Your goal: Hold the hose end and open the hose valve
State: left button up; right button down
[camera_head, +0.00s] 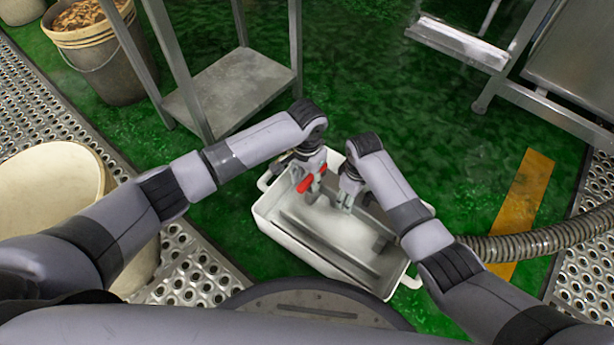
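A white tub (275,232) stands on the green floor below both grippers. My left gripper (314,190) points down over its far left part. A small red part (304,184), which looks like the valve handle, shows right at its fingers; whether they grip it is unclear. My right gripper (346,207) points down over the tub just to the right; its fingertips are small and I cannot tell whether they hold anything. A ribbed grey hose (540,241) comes in from the right and passes behind my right forearm. Its end is not clearly visible.
Grey bar-like parts (325,243) lie in the tub. A metal stand with a low shelf (235,85) is behind left, beside a filled bucket (95,50). A cream barrel (45,190) is at left. A metal frame (555,100) stands far right. Green floor between is clear.

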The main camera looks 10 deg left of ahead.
pick_arm(q)
jog(key=shift+c, duration=0.4)
grip_shut()
dwell(0.5)
